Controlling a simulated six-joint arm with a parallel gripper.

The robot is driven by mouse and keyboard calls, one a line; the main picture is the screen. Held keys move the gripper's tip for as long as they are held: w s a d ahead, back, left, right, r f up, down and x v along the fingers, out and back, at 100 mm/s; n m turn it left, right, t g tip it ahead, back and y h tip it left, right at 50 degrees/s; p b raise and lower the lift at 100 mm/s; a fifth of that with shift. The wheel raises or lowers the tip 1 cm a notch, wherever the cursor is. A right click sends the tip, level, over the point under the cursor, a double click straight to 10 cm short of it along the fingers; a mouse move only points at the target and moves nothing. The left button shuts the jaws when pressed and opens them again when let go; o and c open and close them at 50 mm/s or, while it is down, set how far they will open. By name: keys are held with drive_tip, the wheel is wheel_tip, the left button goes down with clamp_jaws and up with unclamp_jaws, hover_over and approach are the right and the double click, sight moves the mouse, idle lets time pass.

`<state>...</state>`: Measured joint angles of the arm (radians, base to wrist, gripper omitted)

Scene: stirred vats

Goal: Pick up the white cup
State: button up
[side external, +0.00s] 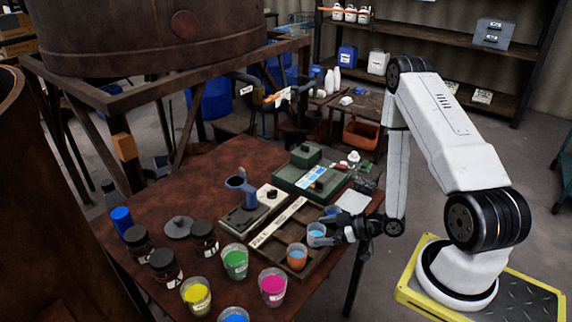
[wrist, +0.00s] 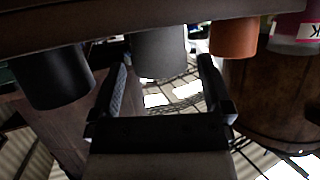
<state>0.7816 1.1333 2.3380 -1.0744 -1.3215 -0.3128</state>
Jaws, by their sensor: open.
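The white cup (side external: 316,232), with blue contents, stands upright in the brown wooden tray (side external: 273,262) in the side external view. My gripper (side external: 323,230) is level with it, reaching in from the right, fingers open on either side. In the wrist view, which looks upside down, the cup (wrist: 160,54) appears grey and lies between the two open fingertips (wrist: 165,66). A gap shows beside the right finger; contact on the left is unclear. Part of the cup is hidden by my fingers in the side external view.
An orange cup (side external: 297,258) stands close in front, and a dark cup (side external: 331,211) close behind. Jars of magenta (side external: 272,288), green (side external: 235,262) and yellow (side external: 196,296) stand left of the tray. A green box (side external: 304,178) lies behind.

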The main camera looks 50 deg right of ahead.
drive_tip(key=shift+x, duration=1.25)
drive_tip(key=c, duration=1.2)
